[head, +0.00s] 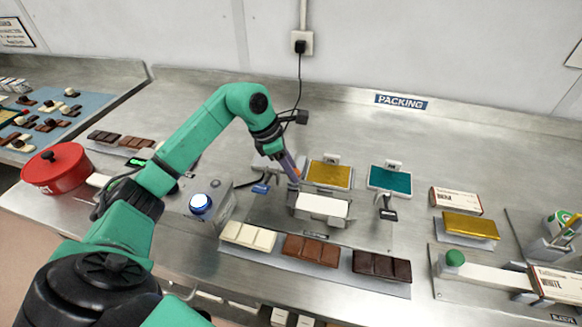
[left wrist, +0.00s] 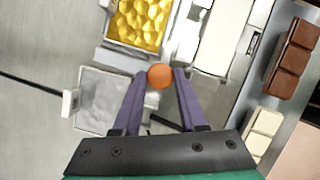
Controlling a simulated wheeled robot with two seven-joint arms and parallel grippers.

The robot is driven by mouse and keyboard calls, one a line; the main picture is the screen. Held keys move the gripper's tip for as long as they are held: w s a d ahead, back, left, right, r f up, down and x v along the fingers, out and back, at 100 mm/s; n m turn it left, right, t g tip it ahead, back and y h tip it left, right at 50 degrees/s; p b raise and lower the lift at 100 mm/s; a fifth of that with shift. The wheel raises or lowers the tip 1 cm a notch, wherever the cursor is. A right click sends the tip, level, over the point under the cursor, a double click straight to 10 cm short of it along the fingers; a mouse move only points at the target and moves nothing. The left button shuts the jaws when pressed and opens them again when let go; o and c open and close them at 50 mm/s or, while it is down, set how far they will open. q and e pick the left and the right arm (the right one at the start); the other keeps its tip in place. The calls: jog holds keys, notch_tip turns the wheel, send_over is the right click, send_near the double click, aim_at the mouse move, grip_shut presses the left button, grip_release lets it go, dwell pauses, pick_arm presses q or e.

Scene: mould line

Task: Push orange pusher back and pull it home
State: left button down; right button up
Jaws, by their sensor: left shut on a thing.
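The orange pusher (left wrist: 160,76) shows as a round orange knob between my left fingertips in the left wrist view. In the head view only a small orange spot of it shows at the fingertips, and its stem is hidden. My left gripper (head: 293,168) reaches down from the left and is shut on the knob, with its purple fingers on either side (left wrist: 159,82). The knob is just left of a white block (head: 322,206) in a metal holder, near the gold foil pad (head: 329,175). My right gripper is not in view.
Cream (head: 248,236), brown (head: 312,249) and dark (head: 382,267) chocolate bars lie in front. A teal foil pad (head: 390,179) is at the right. A grey box with a blue button (head: 201,204) and a red pot (head: 55,168) stand left. The back counter is clear.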

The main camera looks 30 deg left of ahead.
pick_arm(q)
jog(key=shift+w+r, duration=0.1)
dwell(0.7)
jog(key=w, duration=0.2)
jog(key=w+a, duration=0.1)
jog(key=w, duration=0.2)
jog(key=w+a, duration=0.1)
jog(key=w, duration=0.2)
jog(key=shift+w+a+p, duration=0.1)
jog(key=shift+w+p, duration=0.1)
jog(key=shift+p, duration=0.2)
jog(key=shift+r, duration=0.15)
jog(key=c, duration=0.5)
grip_release()
jog(key=shift+w+a, duration=0.1)
